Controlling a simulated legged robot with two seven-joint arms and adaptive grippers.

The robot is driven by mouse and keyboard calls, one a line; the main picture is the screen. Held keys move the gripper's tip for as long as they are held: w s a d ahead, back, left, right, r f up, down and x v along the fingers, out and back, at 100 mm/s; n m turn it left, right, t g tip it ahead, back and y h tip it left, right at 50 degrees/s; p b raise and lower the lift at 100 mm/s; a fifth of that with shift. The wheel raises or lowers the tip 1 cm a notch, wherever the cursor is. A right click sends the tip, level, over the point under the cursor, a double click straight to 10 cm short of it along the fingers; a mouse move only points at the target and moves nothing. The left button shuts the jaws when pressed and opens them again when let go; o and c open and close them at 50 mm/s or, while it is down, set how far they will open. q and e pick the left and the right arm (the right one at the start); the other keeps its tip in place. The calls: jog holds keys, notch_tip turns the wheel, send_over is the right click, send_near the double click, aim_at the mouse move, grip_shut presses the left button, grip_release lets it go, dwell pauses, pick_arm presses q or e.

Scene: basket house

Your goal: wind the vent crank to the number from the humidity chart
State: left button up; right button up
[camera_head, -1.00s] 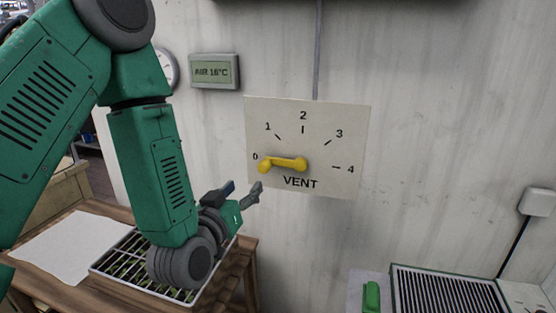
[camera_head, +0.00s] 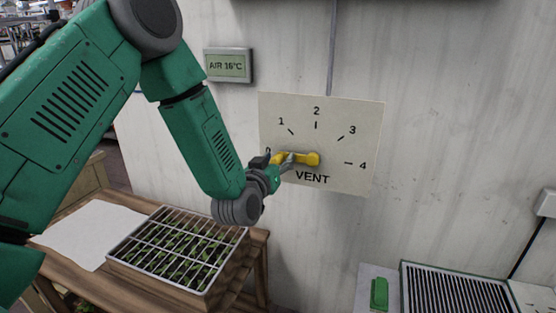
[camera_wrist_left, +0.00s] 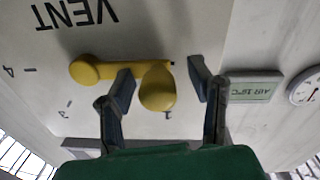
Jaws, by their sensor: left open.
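The yellow vent crank (camera_head: 308,158) is on a cream dial plate (camera_head: 350,120) marked 0 to 4 on the wall. Its arm points left, toward 0. My left gripper (camera_head: 276,163) is at the crank's handle end in the head view and hides part of it. In the left wrist view, which is upside down, the open fingers of my left gripper (camera_wrist_left: 164,82) stand on either side of the yellow knob (camera_wrist_left: 157,90). I cannot tell whether a finger touches it. No humidity chart is readable. My right gripper is not in view.
A display (camera_head: 228,65) reads AIR 16°C. A caged seedling tray (camera_head: 112,255) and a blank-looking sheet (camera_head: 85,232) lie on a wooden bench (camera_head: 255,240). A green switch (camera_head: 379,293) and a grilled unit (camera_head: 455,290) stand low at right.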

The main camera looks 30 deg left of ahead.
aim_at(294, 135)
pick_arm(q)
jog(key=shift+d, duration=0.15)
grip_shut()
jog(key=shift+r, duration=0.1)
notch_tip(294, 135, up, 3)
jog(key=m+p, duration=0.2)
jog(key=m, duration=0.1)
jog(key=shift+d+m, duration=0.15)
jog(key=shift+m, duration=0.25)
jog(key=m, duration=0.1)
jog(key=d+r+m+p, duration=0.1)
jog(key=m, duration=0.1)
jog(key=shift+w+r+p, duration=0.2)
jog(key=shift+r+p, duration=0.1)
jog(key=shift+w+d+r+m+p, duration=0.1)
jog(key=shift+d+r+m+p, duration=0.3)
jog(key=shift+m, duration=0.6)
jog(key=shift+d+r, duration=0.1)
grip_release()
